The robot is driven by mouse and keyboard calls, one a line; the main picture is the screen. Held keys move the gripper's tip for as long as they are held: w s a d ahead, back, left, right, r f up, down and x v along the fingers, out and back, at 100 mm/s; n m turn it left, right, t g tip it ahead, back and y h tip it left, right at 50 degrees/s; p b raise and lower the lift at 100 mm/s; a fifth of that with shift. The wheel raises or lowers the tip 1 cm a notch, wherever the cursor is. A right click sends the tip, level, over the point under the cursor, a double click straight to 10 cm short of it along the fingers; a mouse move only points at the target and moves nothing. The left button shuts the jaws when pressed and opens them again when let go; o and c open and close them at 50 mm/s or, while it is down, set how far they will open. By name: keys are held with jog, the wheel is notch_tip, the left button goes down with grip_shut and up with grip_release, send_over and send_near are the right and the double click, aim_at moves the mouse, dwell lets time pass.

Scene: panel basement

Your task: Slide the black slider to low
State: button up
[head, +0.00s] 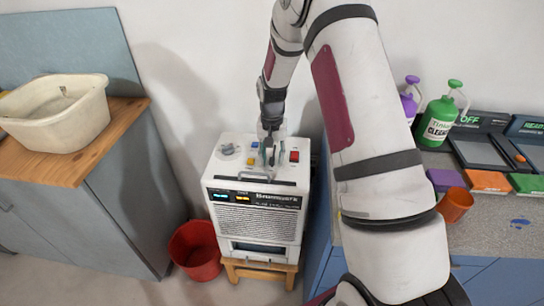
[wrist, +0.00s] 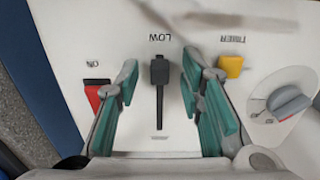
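The black slider (wrist: 159,70) shows in the wrist view on a white panel. Its knob sits at the upper end of a dark vertical slot, just below the upside-down LOW label (wrist: 167,37). A small label at the slot's lower end is too small to read. My gripper (wrist: 161,62) is open, with one teal finger on each side of the slider and visible gaps between. In the head view, my gripper (head: 271,150) is over the top of the white machine (head: 226,180), and it hides the slider there.
A red ON switch (wrist: 95,93) lies left of the fingers, a yellow TIMER button (wrist: 231,66) and a grey knob (wrist: 288,102) to the right. A wooden stool (head: 262,269) holds the machine. A red bucket (head: 196,252) stands beside it. Cabinets flank both sides.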

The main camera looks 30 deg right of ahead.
aim_at(272, 159)
notch_tip(272, 159, up, 12)
dwell(0.5)
dwell(0.4)
jog(key=s+a+r+n+t, duration=0.1)
jog(key=s+a+r+n, duration=0.15)
jog(key=s+r, duration=0.5)
jog(key=s+a+r+n+t, duration=0.1)
jog(key=s+a+r, duration=0.3)
jog(key=s+r, duration=0.3)
jog(key=s+a+r+n+t, duration=0.1)
jog(key=s+a, duration=0.1)
jog(key=s, duration=0.7)
jog(key=s+a+r+n+t, duration=0.1)
jog(key=s+a+r+n, duration=0.1)
jog(key=s, duration=0.7)
